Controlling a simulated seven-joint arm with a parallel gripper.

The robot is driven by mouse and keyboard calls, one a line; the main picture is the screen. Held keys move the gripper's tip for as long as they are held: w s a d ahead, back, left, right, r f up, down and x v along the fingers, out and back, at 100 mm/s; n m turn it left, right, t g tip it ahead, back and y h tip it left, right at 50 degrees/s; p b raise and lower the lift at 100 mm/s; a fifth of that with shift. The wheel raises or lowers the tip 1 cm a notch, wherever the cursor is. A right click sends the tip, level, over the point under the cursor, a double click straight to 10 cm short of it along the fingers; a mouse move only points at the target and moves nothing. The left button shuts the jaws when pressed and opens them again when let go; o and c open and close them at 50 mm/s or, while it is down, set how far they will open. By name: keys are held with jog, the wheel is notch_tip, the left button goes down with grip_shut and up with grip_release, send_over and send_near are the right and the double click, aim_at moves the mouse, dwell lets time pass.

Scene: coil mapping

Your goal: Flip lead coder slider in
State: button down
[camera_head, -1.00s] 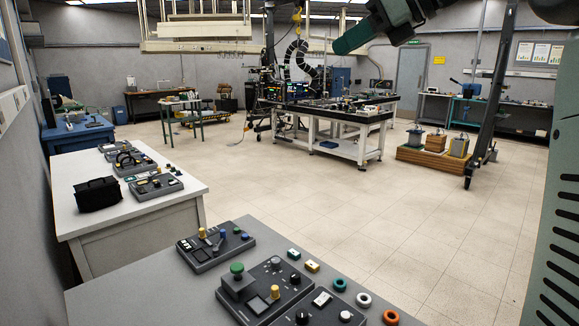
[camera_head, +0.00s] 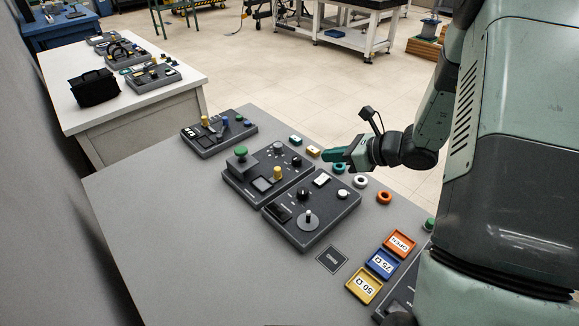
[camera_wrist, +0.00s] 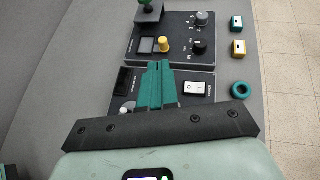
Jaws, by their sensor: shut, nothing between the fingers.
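The far panel (camera_head: 205,140) has yellow and blue knobs and a lever. The near panel (camera_head: 325,222) has a grey round knob (camera_head: 308,217), a black dial and a white rocker switch (camera_wrist: 195,88). My gripper (camera_head: 328,155) is shut and empty, above the panels' right side; its teal fingers (camera_wrist: 157,70) partly hide the near panel in the wrist view.
Teal, white and orange rings (camera_head: 384,197) and small blocks (camera_head: 313,152) lie right of the panels. Orange, blue and yellow trays (camera_head: 364,286) sit nearer. The table's left part (camera_head: 160,230) is clear. A second table (camera_head: 150,111) with a black bag stands behind.

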notch_tip(320, 180, down, 7)
jog(key=shift+f, duration=0.1)
jog(key=shift+w+a, duration=0.1)
jog(key=x, duration=1)
jog(key=shift+w+a, duration=0.1)
jog(key=shift+a, duration=0.05)
jog(key=shift+w+a, duration=0.3)
jog(key=shift+a, duration=0.2)
jog(key=shift+w+a, duration=0.3)
jog(key=shift+a, duration=0.2)
jog(key=shift+w+a, duration=0.3)
jog(key=shift+a, duration=0.2)
